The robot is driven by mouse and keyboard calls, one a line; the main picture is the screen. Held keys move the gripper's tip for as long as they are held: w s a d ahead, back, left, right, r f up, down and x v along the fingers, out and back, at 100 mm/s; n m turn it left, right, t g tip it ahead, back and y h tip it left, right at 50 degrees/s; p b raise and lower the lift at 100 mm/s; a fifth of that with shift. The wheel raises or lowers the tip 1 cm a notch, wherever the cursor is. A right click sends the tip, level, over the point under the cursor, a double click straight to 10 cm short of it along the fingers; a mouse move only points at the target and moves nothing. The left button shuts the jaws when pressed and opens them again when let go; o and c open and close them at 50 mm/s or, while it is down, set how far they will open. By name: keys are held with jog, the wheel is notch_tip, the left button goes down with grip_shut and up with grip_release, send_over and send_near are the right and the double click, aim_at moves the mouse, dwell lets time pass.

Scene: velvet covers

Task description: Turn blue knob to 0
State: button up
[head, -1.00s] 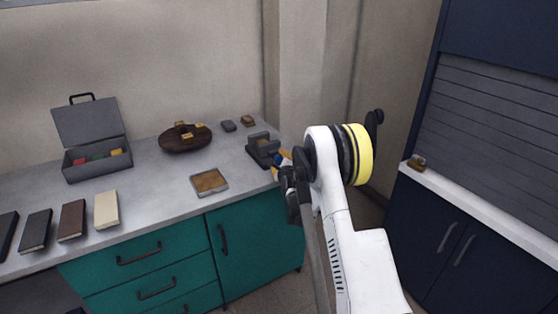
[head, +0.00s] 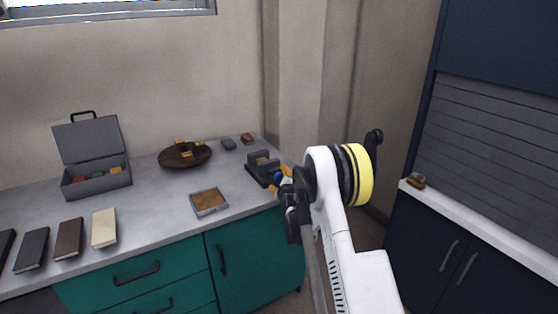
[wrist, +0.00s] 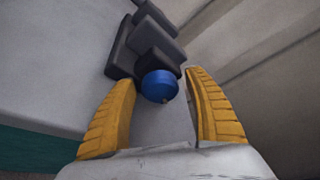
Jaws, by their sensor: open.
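The blue knob (wrist: 160,86) is a round blue piece on the front of a dark grey stepped device (wrist: 146,40). In the head view the device (head: 261,166) stands at the right end of the grey counter, and a bit of blue knob (head: 276,178) shows beside my gripper (head: 284,178). In the wrist view my gripper (wrist: 163,95) is open, with one yellow finger on each side of the knob and visible gaps to both. A small pale mark sits at the knob's lower edge. No scale or numbers can be read.
The grey counter (head: 150,205) also holds an open grey case (head: 98,185), a round brown tray (head: 172,160), a small square tray (head: 208,210) and several books. A wall column stands behind the device. A dark blue cabinet (head: 465,240) is at the right.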

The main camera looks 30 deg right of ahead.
jog(key=m+y, duration=0.1)
jog(key=m, duration=0.1)
jog(key=m+g+y, duration=0.1)
jog(key=m, duration=0.1)
jog(key=shift+d+r+m+y+p, duration=0.2)
jog(key=shift+m+y+p, duration=0.1)
jog(key=shift+y+p, duration=0.1)
jog(key=m+y, duration=0.2)
jog(key=m, duration=0.1)
jog(key=p+v, duration=0.4)
jog(key=v, duration=0.7)
jog(key=s+a+r+n+h, duration=0.2)
jog(key=a+r+n+h, duration=0.1)
jog(key=r+n, duration=0.8)
jog(key=s+a+r+n+t+h+b, duration=0.1)
jog(key=a+r+n, duration=0.4)
jog(key=r+n, duration=0.6)
jog(key=shift+s+n+t+h, duration=0.45)
jog(key=shift+n+h, duration=0.65)
jog(key=shift+n, duration=3.9)
jog(key=shift+f, duration=0.1)
